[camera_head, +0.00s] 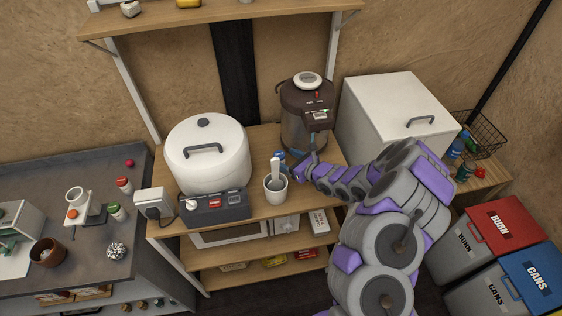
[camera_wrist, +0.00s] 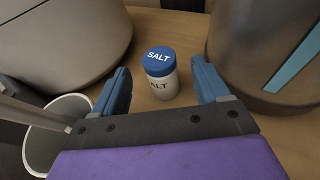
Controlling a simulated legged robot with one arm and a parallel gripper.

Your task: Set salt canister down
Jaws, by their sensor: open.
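The salt canister (camera_wrist: 159,75) has a blue lid and a white body, both marked SALT. In the wrist view it stands upright on the wooden shelf top, between a pale rounded appliance and a brown one. My gripper (camera_wrist: 163,88) is open, with one blue finger to each side of the canister and a visible gap at each side. In the head view the canister's blue lid (camera_head: 280,155) shows just beyond my gripper (camera_head: 290,166), and the rest of it is mostly hidden.
A white cup (camera_head: 275,189) with a utensil stands close in front; it also shows in the wrist view (camera_wrist: 40,158). A large white cooker (camera_head: 208,165) is at the left. A brown hot-water dispenser (camera_head: 303,130) is behind right. A white box (camera_head: 385,110) is farther right.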

